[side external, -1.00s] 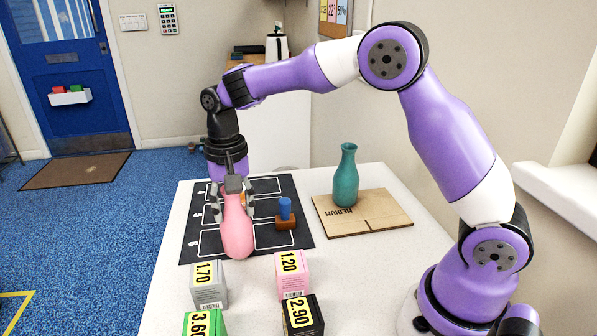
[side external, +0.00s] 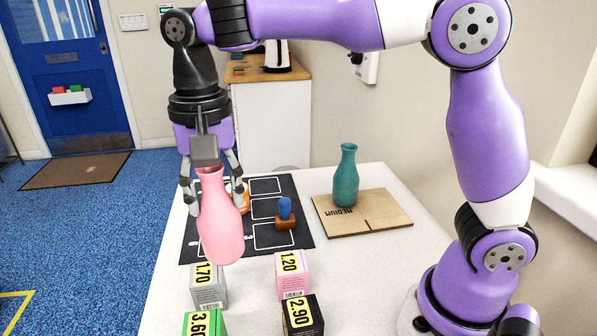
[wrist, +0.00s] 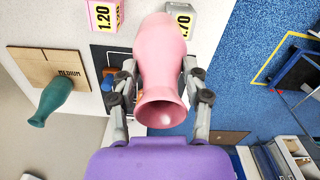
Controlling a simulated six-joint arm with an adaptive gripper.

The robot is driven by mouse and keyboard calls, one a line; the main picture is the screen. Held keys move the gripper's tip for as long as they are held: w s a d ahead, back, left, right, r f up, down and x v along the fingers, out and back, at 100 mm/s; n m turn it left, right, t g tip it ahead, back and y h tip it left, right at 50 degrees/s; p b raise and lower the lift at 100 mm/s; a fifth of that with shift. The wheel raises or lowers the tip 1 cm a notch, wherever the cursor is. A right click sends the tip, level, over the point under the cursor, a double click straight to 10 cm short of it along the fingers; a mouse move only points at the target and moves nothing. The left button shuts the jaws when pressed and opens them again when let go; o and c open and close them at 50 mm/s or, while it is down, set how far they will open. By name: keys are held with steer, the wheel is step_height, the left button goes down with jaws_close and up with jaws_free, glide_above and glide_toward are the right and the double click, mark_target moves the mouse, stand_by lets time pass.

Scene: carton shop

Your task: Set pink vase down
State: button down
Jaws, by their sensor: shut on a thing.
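The pink vase (side external: 219,222) is held by my gripper (side external: 213,190), tilted slightly, in front of the black mat in the side external view. In the wrist view the vase (wrist: 162,65) lies between the two fingers (wrist: 160,98), its open mouth toward the camera. My gripper is shut on it. The vase appears to be above the table; its exact height is hard to tell. The black mat (side external: 262,187) with white outlined boxes lies on the table, partly hidden behind the vase and gripper.
A teal vase (side external: 346,178) stands on a wooden board (side external: 385,212) marked MEDIUM. A blue-topped stamp (side external: 285,212) and an orange thing (side external: 241,197) are on the mat. Priced boxes, including pink (side external: 292,275), grey (side external: 208,286), black (side external: 302,316) and green (side external: 204,323), stand at the front.

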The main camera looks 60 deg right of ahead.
steer(key=shift+s+d+r, duration=0.15)
steer(key=shift+d, duration=0.15)
steer(key=s+d+f+n, duration=0.1)
steer(key=s+d+n, duration=0.1)
steer(key=d+n, duration=0.5)
steer(key=d, duration=0.5)
steer(key=shift+s+f, duration=0.3)
steer(key=shift+s, duration=0.1)
steer(key=shift+d, duration=0.1)
steer(key=w+a+m, duration=0.1)
steer(key=a+m, duration=0.1)
steer(key=a, duration=0.2)
steer(key=a+r+m, duration=0.1)
steer(key=a+m, duration=0.1)
steer(key=a, duration=0.3)
steer(key=w+a+m, duration=0.1)
steer(key=a+m, duration=0.2)
steer(key=a, duration=0.1)
steer(key=shift+w+a+r, duration=0.3)
steer(key=shift+r, duration=0.1)
